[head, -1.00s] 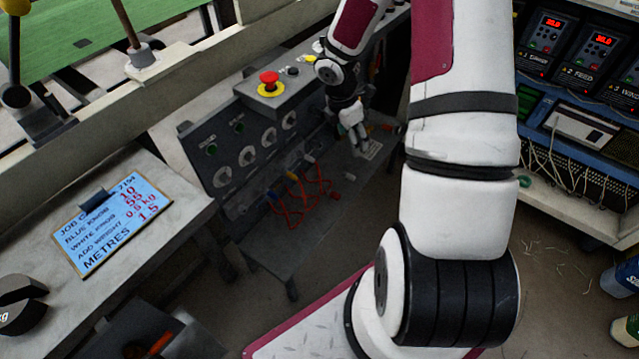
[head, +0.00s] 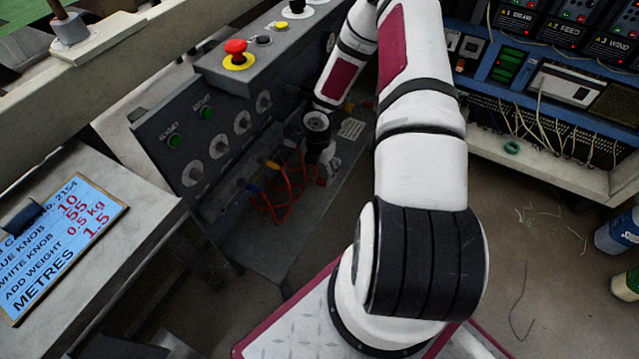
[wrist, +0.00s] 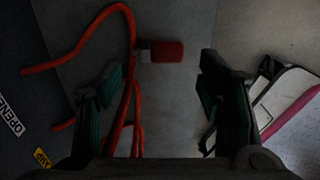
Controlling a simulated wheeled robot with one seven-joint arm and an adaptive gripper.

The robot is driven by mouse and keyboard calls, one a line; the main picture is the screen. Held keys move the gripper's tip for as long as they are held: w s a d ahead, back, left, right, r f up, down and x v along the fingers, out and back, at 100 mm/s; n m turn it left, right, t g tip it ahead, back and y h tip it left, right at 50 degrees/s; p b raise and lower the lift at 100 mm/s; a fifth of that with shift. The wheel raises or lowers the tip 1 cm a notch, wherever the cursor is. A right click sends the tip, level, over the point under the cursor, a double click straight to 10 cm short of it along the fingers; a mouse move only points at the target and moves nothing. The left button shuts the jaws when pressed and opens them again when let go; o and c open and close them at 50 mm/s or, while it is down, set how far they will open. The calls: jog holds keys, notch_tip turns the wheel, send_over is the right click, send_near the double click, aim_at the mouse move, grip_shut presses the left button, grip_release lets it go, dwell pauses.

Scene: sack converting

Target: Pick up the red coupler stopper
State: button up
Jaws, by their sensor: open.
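The red coupler stopper (wrist: 167,51) lies on a grey surface in the wrist view, with a pale metal end on its left side. My gripper (wrist: 158,88) is open, its two dark green fingers apart. The stopper lies beyond the fingertips, between them in the picture, with nothing held. In the head view my gripper (head: 326,168) is low beside the control panel, over the grey shelf at its foot. A small red spot on the shelf there may be the stopper (head: 321,182); the gripper stands close against it.
Red hoses (head: 283,192) loop from the panel onto the shelf, and one (wrist: 124,70) runs just left of the stopper. The control panel (head: 205,140) with knobs rises to the left. A red emergency button (head: 236,48) tops it. The shelf's front part (head: 275,245) is clear.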

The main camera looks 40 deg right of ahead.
aim_at(319, 182)
jog(key=shift+s+f+b, duration=0.15)
jog(key=shift+f+b, duration=0.7)
jog(key=shift+f, duration=1.05)
jog(key=shift+c, duration=0.5)
jog(key=c, duration=0.9)
